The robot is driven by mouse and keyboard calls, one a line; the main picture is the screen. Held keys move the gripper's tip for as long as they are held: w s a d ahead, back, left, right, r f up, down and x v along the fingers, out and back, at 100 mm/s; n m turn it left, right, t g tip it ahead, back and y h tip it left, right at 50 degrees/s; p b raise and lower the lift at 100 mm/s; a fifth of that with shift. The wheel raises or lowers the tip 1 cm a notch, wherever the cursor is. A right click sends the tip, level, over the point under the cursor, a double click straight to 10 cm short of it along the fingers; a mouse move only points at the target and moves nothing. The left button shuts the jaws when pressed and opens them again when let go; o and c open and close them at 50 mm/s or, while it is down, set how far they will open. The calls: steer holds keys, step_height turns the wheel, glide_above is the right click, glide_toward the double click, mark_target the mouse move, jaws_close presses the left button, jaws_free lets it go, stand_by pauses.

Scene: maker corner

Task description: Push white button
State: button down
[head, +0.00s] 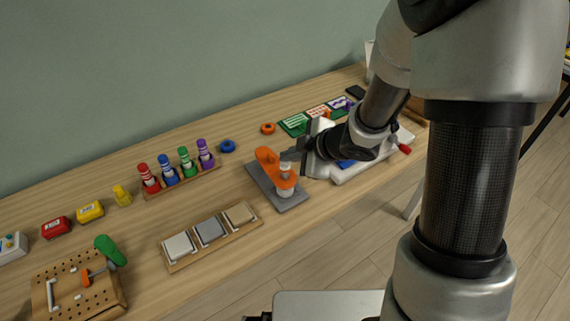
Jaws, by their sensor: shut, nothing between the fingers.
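The white button (179,247) is a square white pad at the left end of a wooden strip (237,233) on the table. A grey button (210,230) and a tan button (240,214) sit beside it to the right. My gripper (287,156) is shut and empty. It is to the right of and behind the strip, apart from the white button. Its fingertips overlap an orange part (270,165) on a grey plate (262,186); I cannot tell if they touch.
A pegboard (65,300) with a green-handled tool (108,250) is left of the strip. Behind stand red, blue, green and purple pegs in a rack (185,181). A white device (372,168) is beneath my arm. Bare table lies between pegboard and strip.

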mark_target(289, 166)
steer(key=shift+f+b, duration=0.45)
steer(key=shift+f, duration=0.2)
stand_by(0.7)
stand_by(0.3)
steer(key=shift+r+p, duration=1.05)
step_height(289, 166, up, 5)
steer(key=p, duration=0.5)
stand_by(0.4)
